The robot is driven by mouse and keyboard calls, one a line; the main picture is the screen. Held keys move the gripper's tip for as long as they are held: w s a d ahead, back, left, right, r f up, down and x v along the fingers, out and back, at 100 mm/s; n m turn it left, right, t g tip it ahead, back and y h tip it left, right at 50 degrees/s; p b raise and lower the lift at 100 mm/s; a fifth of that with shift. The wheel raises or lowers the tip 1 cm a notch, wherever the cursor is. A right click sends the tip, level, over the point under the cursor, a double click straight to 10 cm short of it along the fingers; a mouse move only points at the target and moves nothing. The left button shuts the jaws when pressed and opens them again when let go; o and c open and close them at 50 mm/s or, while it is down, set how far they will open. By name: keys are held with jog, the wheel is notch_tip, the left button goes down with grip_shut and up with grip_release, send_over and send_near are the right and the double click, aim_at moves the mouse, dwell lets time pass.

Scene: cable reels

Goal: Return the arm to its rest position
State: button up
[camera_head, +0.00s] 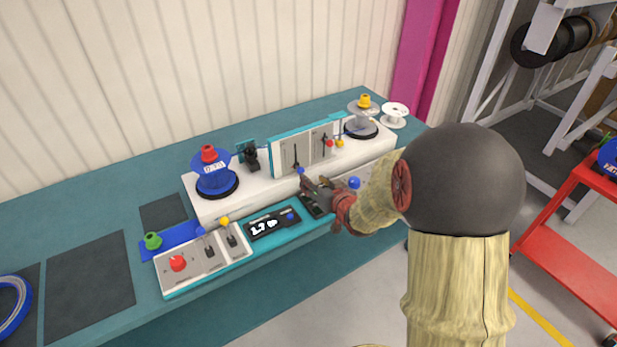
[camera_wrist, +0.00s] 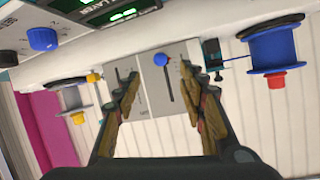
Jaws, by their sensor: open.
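My arm reaches in from the right in the head view, and my gripper (camera_head: 312,186) is over the front of the winding machine (camera_head: 206,208). A small blue lever knob (camera_head: 300,170) is close to the fingertips. In the wrist view my gripper (camera_wrist: 167,80) has its two fingers spread apart with nothing held. The blue knob (camera_wrist: 161,60) and its slot on a grey panel show in the gap between them. I cannot tell how far the knob is from the fingertips. My arm hides part of the machine's right side.
A blue reel (camera_head: 213,175) stands on the machine's left and a grey reel (camera_head: 361,121) on its right. A red cart (camera_head: 560,245) stands at right.

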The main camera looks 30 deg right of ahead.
jog(key=shift+v, duration=1.3)
jog(key=s+d+f+g+h, duration=0.1)
jog(key=s+d+f+g, duration=0.25)
jog(key=s+f, duration=0.3)
jog(key=s+g+h, duration=0.1)
jog(key=s+g, duration=0.4)
jog(key=s, duration=0.3)
jog(key=s+a+r+n+y, duration=0.1)
jog(key=s+a+r, duration=0.5)
jog(key=a+r, duration=0.4)
jog(key=s+a+r+n+y, duration=0.2)
jog(key=s+a+r, duration=0.4)
jog(key=a+r, duration=0.3)
jog(key=a, duration=0.2)
jog(key=shift+s+a+r, duration=0.2)
jog(key=shift+a+r, duration=0.15)
jog(key=shift+r, duration=0.05)
